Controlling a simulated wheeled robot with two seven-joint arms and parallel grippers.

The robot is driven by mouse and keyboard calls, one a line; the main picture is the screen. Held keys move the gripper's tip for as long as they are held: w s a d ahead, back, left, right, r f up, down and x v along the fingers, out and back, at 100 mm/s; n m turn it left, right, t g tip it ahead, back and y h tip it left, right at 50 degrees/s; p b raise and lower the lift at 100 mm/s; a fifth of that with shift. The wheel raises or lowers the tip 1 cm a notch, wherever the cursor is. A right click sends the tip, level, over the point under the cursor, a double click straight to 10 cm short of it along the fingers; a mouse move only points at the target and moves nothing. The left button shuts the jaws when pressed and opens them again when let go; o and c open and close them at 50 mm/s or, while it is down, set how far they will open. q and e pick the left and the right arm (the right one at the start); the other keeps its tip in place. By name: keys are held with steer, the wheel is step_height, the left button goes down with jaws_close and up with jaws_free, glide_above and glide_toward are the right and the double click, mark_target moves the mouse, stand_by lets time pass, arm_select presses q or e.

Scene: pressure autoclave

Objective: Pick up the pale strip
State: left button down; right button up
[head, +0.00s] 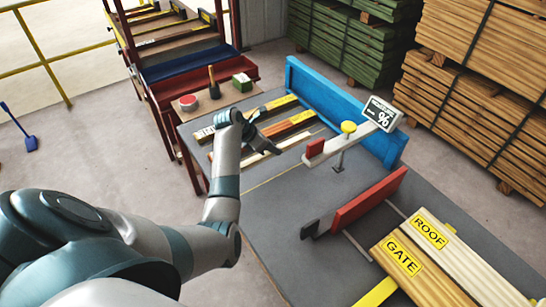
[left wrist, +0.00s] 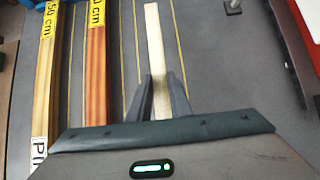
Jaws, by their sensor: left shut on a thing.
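The pale strip (head: 297,139) is a thin, light wooden piece lying along the grey table, beside the reddish-brown board. In the left wrist view the strip (left wrist: 154,45) runs away from me, with its near part between my fingers. My left gripper (head: 272,146) is low over the table at the strip. In the left wrist view the two dark fingers (left wrist: 161,85) are shut on the strip, one on each side. The strip's near end is hidden behind the gripper body. I cannot tell whether the strip is clear of the table top. My right gripper is in neither view.
A reddish-brown board (left wrist: 97,60) and a yellowish board (left wrist: 47,80) lie left of the strip. A blue fence (head: 325,100) edges the table. Boards marked GATE (head: 405,258) and ROOF (head: 432,232) lie nearer.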

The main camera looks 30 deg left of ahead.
arm_select(q)
steer(key=shift+r+b, duration=0.35)
steer(key=shift+r, duration=1.7)
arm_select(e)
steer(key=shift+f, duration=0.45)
